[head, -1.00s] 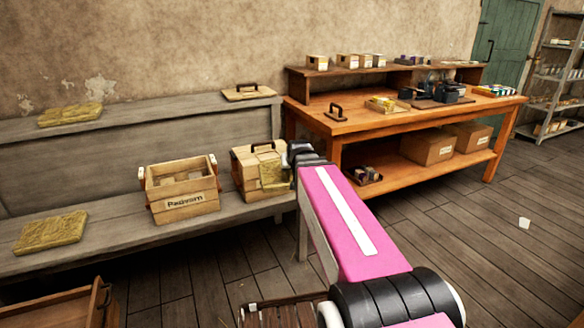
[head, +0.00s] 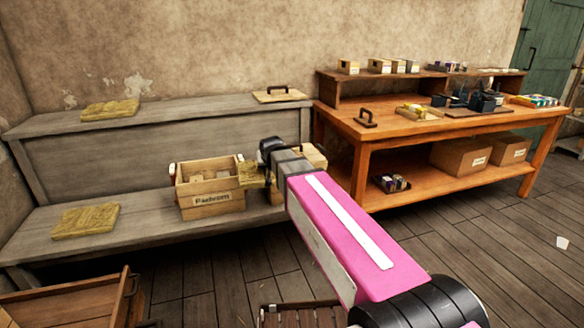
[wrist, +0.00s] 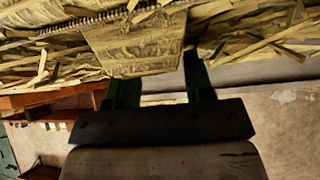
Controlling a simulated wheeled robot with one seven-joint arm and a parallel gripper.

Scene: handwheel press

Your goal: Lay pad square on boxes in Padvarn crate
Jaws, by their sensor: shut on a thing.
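My gripper (head: 268,165) is at the crate's right side, shut on a straw-coloured pad (head: 251,176). The pad shows in part beside the crate's right wall, mostly hidden by my arm. In the wrist view the pad (wrist: 50,55) fills the top, with loose straw edges. A flat tab (wrist: 135,42) on it sits between my dark fingers (wrist: 160,85).
Another wooden crate (head: 313,157) stands right of the Padvarn crate, mostly behind my arm. Other pads lie on the bench (head: 85,220) and upper shelf (head: 110,109). A handled lid (head: 280,95) lies on the shelf. An orange workbench (head: 440,128) stands right.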

